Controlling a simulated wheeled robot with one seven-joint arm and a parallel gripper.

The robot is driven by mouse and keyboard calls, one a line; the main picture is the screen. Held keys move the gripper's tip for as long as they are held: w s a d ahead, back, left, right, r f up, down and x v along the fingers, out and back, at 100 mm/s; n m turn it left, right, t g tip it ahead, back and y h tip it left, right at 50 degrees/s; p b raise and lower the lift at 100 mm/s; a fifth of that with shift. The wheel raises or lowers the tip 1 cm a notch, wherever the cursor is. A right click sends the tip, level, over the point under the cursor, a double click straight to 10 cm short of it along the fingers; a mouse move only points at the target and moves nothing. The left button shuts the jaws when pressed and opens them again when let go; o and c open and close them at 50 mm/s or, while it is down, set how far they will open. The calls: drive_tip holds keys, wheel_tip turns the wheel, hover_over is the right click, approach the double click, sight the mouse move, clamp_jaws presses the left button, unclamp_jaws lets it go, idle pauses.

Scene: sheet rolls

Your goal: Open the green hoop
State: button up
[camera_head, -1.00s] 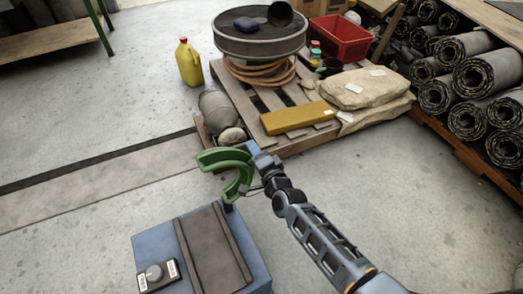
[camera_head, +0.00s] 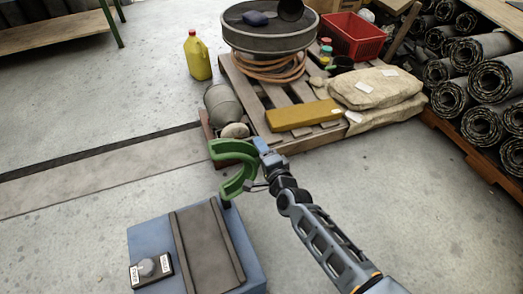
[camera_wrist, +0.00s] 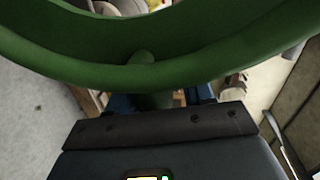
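The green hoop (camera_head: 232,148) is C-shaped in the head view. Its lower end stands by the far right corner of a blue box (camera_head: 150,238) and its upper end is at my gripper (camera_head: 262,148). In the wrist view the hoop (camera_wrist: 110,72) curves across the top, close to the camera, with a short green stub under it. Blue fingers of my gripper (camera_wrist: 160,100) show on both sides of this stub. The hoop hides most of the fingers and their tips, so I cannot tell whether they press on it.
The blue box carries a dark ridged plate (camera_head: 210,248) and a small black knob unit with white labels (camera_head: 150,268). Behind stands a pallet with a yellow block (camera_head: 302,115), sacks (camera_head: 378,90) and a grey round sieve (camera_head: 268,38). Floor left of the box is clear.

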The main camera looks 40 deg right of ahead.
drive_tip(key=shift+o, duration=0.7)
drive_tip(key=p+v, duration=0.1)
drive_tip(key=v, duration=0.6)
drive_tip(key=shift+s, duration=0.4)
drive_tip(key=shift+a+r, duration=0.1)
drive_tip(key=shift+s, duration=0.1)
drive_tip(key=p+v, duration=0.1)
drive_tip(key=v, duration=0.7)
drive_tip(key=shift+s, duration=0.4)
drive_tip(key=shift+r, duration=0.1)
